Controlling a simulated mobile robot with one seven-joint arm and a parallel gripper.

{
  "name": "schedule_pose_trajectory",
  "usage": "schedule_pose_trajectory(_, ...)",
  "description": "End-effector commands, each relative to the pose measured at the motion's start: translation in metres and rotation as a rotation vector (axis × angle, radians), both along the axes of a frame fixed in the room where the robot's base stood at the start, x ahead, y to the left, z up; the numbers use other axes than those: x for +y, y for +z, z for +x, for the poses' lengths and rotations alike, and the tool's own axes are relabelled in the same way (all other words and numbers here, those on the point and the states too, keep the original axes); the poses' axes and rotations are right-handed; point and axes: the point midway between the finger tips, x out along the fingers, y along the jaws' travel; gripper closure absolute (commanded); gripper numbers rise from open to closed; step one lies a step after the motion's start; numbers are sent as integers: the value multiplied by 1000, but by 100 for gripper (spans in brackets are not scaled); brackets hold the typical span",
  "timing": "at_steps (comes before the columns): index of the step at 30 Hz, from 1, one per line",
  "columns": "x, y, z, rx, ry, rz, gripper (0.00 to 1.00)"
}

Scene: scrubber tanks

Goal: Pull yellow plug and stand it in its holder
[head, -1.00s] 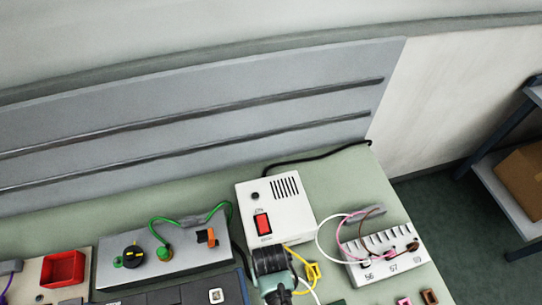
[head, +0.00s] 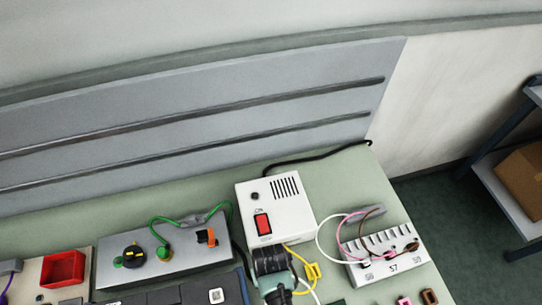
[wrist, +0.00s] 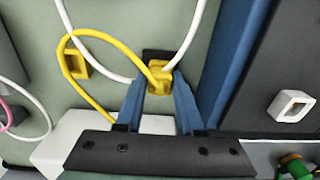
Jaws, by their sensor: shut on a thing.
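The yellow plug (wrist: 159,78) sits between the blue fingertips of my gripper (wrist: 158,88) in the wrist view, and the gripper is shut on it. A dark patch lies just behind the plug; I cannot tell whether the plug is seated in something. Its yellow cable (wrist: 100,36) loops left and back under the gripper. A yellow square holder (wrist: 77,66) stands left of the gripper, with the cable passing close by it. In the head view, my gripper (head: 274,285) is in front of the white box and hides the plug; the yellow holder (head: 312,272) shows to its right.
A white box with a red switch (head: 263,222) stands behind my gripper. A numbered white block (head: 385,262) with pink, white and brown cables is at right. A white cable (wrist: 190,45) runs close to the plug. A white square holder (wrist: 292,106) is at the wrist view's right.

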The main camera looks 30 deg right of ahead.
Motion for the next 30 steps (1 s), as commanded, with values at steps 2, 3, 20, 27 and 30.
schedule_pose_trajectory(2,0,0,0,0,0,0,100)
schedule_pose_trajectory(3,0,0,0,0,0,0,100)
schedule_pose_trajectory(20,0,0,0,0,0,0,0)
schedule_pose_trajectory(27,0,11,1,-2,0,-1,0)
schedule_pose_trajectory(30,0,25,1,-4,0,-1,0)
